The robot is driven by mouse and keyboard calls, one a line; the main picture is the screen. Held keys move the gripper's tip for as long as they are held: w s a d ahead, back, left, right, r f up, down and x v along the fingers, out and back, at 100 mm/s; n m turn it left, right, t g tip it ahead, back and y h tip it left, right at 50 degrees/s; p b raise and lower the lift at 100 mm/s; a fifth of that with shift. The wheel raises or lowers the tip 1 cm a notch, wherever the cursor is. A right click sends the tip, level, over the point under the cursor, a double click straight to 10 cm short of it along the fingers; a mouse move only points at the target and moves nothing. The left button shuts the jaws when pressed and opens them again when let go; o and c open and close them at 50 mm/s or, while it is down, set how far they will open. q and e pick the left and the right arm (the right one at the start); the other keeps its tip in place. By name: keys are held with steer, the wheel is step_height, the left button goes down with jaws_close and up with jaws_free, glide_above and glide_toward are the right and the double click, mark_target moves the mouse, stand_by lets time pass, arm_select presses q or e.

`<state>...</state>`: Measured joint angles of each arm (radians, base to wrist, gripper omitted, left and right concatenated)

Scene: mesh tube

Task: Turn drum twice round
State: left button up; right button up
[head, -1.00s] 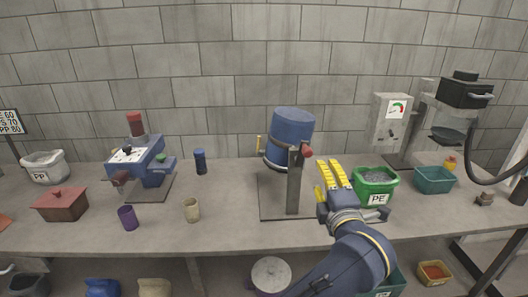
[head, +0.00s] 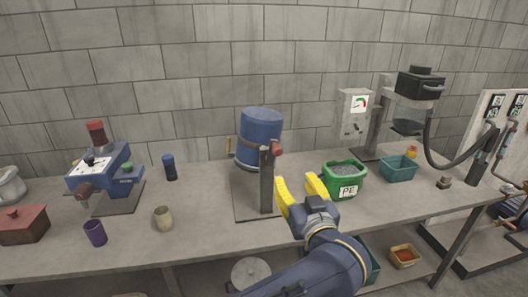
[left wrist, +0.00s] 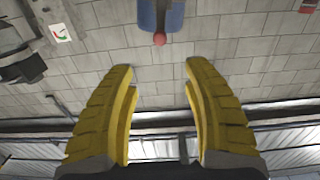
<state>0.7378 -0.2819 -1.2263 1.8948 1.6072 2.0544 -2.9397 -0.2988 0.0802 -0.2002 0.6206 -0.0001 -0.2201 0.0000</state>
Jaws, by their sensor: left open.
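The blue drum (head: 260,136) sits tilted slightly on a grey post (head: 266,182) on a flat base plate. A red knob (head: 277,148) sticks out at the top of the post. My left gripper (head: 297,184) is open and empty, right of the post and below the knob, apart from both. In the left wrist view, the open yellow fingers (left wrist: 158,72) point toward the drum's lower end (left wrist: 160,14) and the red knob (left wrist: 159,39), which lies beyond the gap between the tips. My right gripper is not in view.
A green bin marked PE (head: 345,178) stands close to the right of my left gripper. A teal bin (head: 398,168) and a grey gauge box (head: 354,115) are farther right. A blue machine (head: 101,170), a purple cup (head: 95,232) and a beige cup (head: 163,218) stand left.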

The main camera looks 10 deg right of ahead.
mark_target(278, 154)
arm_select(q)
steer(key=w, duration=1.7)
steer(key=shift+w+d, duration=0.1)
steer(key=shift+d, duration=0.3)
jaws_close()
